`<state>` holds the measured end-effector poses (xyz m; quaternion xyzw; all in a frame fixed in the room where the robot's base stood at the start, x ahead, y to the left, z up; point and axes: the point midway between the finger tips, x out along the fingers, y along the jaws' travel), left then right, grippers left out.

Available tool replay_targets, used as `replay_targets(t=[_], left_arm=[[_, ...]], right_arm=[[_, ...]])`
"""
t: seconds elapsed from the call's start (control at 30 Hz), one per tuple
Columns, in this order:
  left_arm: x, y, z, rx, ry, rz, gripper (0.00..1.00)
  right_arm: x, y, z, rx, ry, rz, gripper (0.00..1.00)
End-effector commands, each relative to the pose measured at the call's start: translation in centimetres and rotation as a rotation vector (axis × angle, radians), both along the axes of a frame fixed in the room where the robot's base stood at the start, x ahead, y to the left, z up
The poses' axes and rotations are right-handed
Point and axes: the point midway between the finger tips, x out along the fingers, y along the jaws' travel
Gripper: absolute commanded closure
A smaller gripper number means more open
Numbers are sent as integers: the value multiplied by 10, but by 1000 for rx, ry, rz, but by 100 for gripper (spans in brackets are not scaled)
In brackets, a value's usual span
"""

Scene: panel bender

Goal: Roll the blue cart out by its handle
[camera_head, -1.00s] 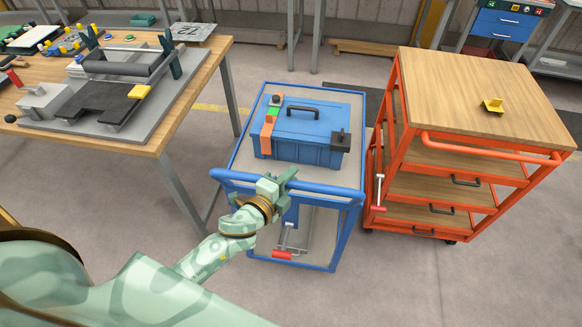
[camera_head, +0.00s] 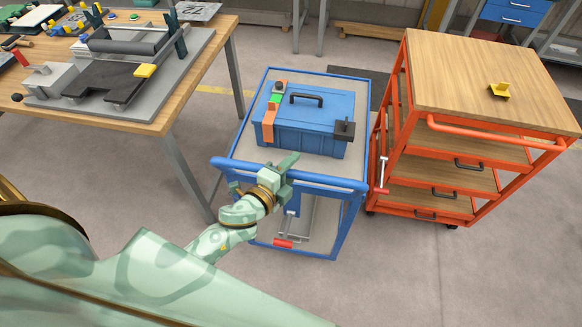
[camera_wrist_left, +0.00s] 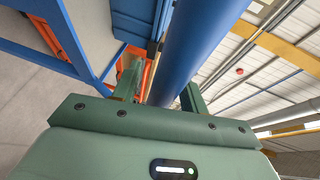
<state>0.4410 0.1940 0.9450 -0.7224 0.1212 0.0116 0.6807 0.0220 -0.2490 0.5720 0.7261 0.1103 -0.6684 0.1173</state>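The blue cart (camera_head: 236,178) stands on the floor between the workbench and the orange cart. Its handle (camera_head: 325,182) is a blue tube along the near side. A blue toolbox (camera_head: 305,122) with a dark handle rests on its top. My left gripper (camera_head: 282,174) is at the handle, left of its middle. In the left wrist view the handle tube (camera_wrist_left: 205,40) runs between the two fingers (camera_wrist_left: 160,92). A gap shows between the tube and the left finger, so the gripper looks open around it. The right finger overlaps or nearly meets the tube. My right gripper is out of view.
An orange cart (camera_head: 548,147) with a wooden top stands close on the right. A wooden workbench (camera_head: 165,125) with a grey fixture is at the left, its leg (camera_head: 188,178) near the blue cart. A red-handled lever (camera_head: 283,244) hangs low at the cart's front. Floor at the near right is clear.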

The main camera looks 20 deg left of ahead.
Motion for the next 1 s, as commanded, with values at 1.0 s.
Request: replay_targets(t=[1.0], left_arm=[[-156,26,28,0,1,1,57]], right_arm=[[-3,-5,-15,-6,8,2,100]])
